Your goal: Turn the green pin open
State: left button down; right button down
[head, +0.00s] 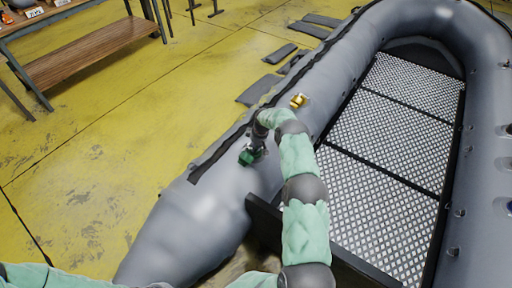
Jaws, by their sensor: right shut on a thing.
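The green pin (246,158) sits on top of the left tube of a grey inflatable boat (205,215), towards its near end. My right gripper (253,152) reaches down over the tube from the right and is shut on the green pin. The gripper covers part of the pin, so how far it is turned cannot be told. My left gripper is out of view; only a bit of my left arm shows at the bottom left edge.
A yellow fitting (299,101) sits further along the same tube. The boat's patterned floor (385,125) lies to the right, behind a dark transom board (340,262). Flat grey pieces (259,91) lie on the yellow floor (100,140). A wooden-shelved table (95,55) stands at the top left.

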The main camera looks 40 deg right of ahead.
aim_at(260, 155)
jog(key=shift+n, duration=0.4)
jog(key=c, duration=1.1)
grip_release()
jog(key=shift+c, duration=0.2)
jog(key=shift+r, duration=0.1)
notch_tip(260, 155, up, 12)
jog(key=s, duration=0.2)
jog(key=shift+s+d+f, duration=0.15)
jog(key=shift+d+f, duration=0.1)
